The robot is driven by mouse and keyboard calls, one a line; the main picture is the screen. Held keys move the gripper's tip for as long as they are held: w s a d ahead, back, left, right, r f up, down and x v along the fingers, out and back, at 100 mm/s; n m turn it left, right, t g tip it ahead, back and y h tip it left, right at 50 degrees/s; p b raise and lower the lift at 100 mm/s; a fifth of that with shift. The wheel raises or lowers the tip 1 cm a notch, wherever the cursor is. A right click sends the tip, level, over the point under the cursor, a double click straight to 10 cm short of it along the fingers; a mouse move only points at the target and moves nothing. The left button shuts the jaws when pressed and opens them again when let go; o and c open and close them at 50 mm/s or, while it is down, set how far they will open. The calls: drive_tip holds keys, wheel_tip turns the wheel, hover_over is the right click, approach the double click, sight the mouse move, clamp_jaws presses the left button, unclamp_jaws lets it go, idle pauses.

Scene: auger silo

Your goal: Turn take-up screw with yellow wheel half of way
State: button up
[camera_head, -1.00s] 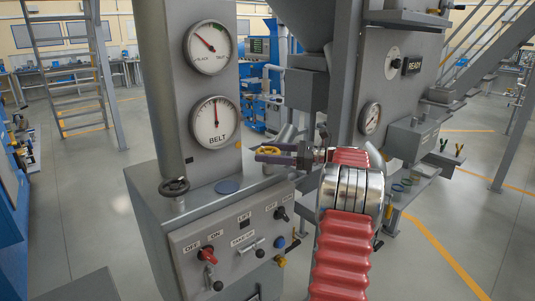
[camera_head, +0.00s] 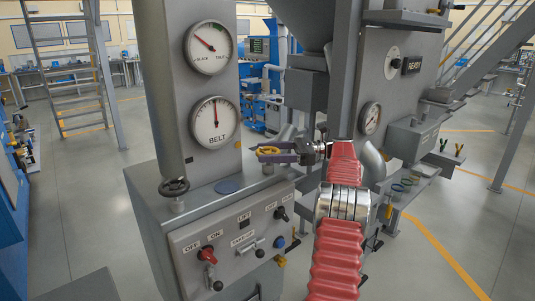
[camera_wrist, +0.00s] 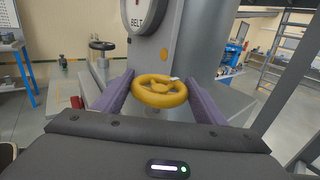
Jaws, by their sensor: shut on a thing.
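The yellow wheel (camera_wrist: 160,92) of the take-up screw lies between the two purple fingers of my gripper (camera_wrist: 161,96) in the wrist view. The fingers are shut on its rim from both sides. In the head view my gripper (camera_head: 272,155) reaches in from the right, and the yellow wheel (camera_head: 268,151) shows between its fingers, partly covered by them. The wheel stands above the grey control box. The belt gauge (camera_head: 215,123) has its needle pointing nearly straight up.
A dark handwheel (camera_head: 174,187) stands on the box to the left. The front panel (camera_head: 237,246) has red and black switches and a take-up label. A second gauge (camera_head: 209,48) is above the belt gauge. A grey column (camera_head: 345,75) rises close to my arm.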

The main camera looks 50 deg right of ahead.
drive_tip(key=shift+w+r, duration=0.1)
drive_tip(key=o, duration=1.1)
drive_tip(key=shift+v, duration=3.75)
drive_tip(key=shift+c, duration=0.3)
